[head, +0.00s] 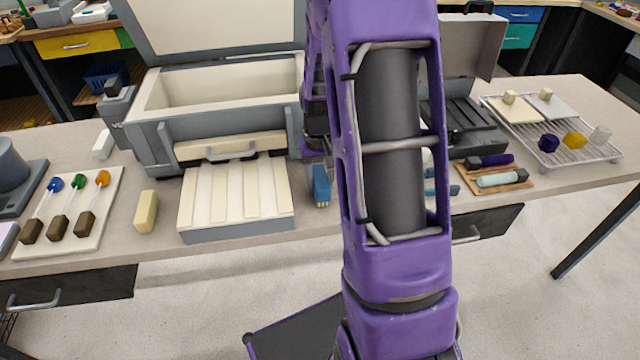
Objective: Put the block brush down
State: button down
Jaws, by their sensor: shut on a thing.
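The block brush (321,184) is a small blue block with pale tan bristles at its lower end. It is upright, just right of the slotted cream tray and left of my arm. My gripper (318,162) is mostly hidden by my own purple arm. Its visible part is right above the brush, and it is shut on the brush's top. I cannot tell whether the bristles touch the worktop (265,246) or hang just above it.
The slotted tray (238,235) stands before an open grey kiln (153,136). Left are a cream block (146,212) and a board (88,236) with coloured-tipped rods. Right are a wooden board (515,187) with two rolls and a wire rack (590,160). My arm hides the middle.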

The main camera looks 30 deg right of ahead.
aim_at(320, 176)
jog(key=shift+f, duration=0.2)
jog(key=shift+f, duration=0.15)
jog(key=shift+c, duration=2.2)
grip_release()
notch_tip(320, 176, up, 12)
jog(key=shift+r+p, duration=0.2)
jog(key=shift+p, duration=0.4)
